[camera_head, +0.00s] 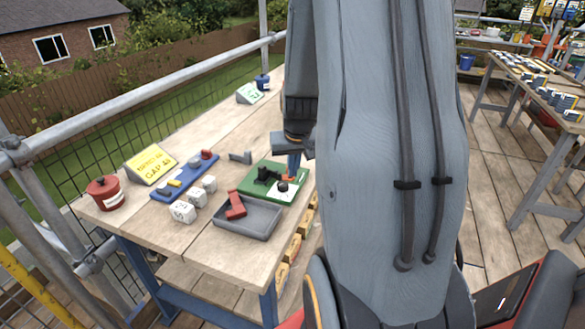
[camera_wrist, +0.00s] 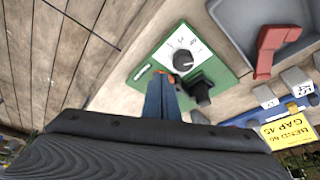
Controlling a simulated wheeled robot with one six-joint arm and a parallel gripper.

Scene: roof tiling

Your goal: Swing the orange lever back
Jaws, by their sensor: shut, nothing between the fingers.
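A green panel (camera_head: 259,191) lies on the near table and carries a dial and a black block (camera_head: 268,174). A small orange piece, likely the orange lever (camera_head: 289,178), shows at the panel's right side, partly hidden by my gripper. In the wrist view, the green panel (camera_wrist: 214,72) has a white-faced dial (camera_wrist: 183,60) and the black block (camera_wrist: 201,91). The orange piece (camera_wrist: 176,73) peeks out just past my fingertips. My gripper (camera_head: 293,170) points down over the panel, its blue fingers (camera_wrist: 161,86) shut and empty beside the orange piece; I cannot tell whether they touch.
A grey tray (camera_head: 262,229) with a red part (camera_head: 235,206) sits in front of the panel. A blue rack (camera_head: 169,190), white blocks (camera_head: 183,212), a yellow sign (camera_head: 150,164) and a red pot (camera_head: 105,192) stand to the left. The table's right edge is close to the panel.

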